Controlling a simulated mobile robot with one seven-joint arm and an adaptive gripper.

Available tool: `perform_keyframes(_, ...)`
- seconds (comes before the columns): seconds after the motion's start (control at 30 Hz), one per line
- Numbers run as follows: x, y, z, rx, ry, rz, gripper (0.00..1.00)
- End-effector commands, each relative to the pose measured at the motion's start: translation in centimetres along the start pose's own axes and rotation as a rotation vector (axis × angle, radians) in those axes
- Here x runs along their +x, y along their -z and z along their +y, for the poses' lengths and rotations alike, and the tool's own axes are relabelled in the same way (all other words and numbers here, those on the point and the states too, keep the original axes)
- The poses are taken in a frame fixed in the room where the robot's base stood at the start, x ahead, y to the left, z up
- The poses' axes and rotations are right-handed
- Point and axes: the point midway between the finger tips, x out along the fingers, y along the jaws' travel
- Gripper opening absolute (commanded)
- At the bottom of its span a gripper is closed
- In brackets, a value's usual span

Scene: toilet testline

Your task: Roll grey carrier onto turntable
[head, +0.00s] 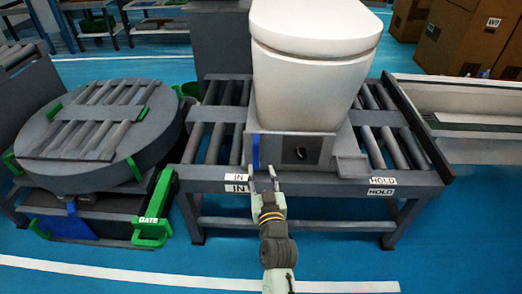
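The grey carrier (341,147) sits on the roller table (408,186) in the head view, with a white toilet (313,75) standing on it. A blue upright strip (256,152) is at the left of the carrier's front face, beside a dark square recess. My gripper (262,174) is at the carrier's front left, just below the blue strip. Its two fingers look apart with nothing between them; whether they touch the carrier I cannot tell. The round grey turntable (62,172), with rollers on top, stands to the left of the roller table.
A green gate handle (152,215) marked GATE stands between turntable and roller table. IN labels (237,182) are at the table's front left, HOLD labels (381,186) at its front right. Cardboard boxes (455,38) stand at the back right. Blue floor (130,275) in front is clear.

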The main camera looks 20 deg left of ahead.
Motion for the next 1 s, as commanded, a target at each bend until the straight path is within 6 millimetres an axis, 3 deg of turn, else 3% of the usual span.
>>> perform_keyframes(0.6,9.7,0.3,-0.1,0.001,0.001,0.003,0.38)
perform_keyframes(1.0,10.6,0.2,-0.1,0.001,0.001,0.003,0.38)
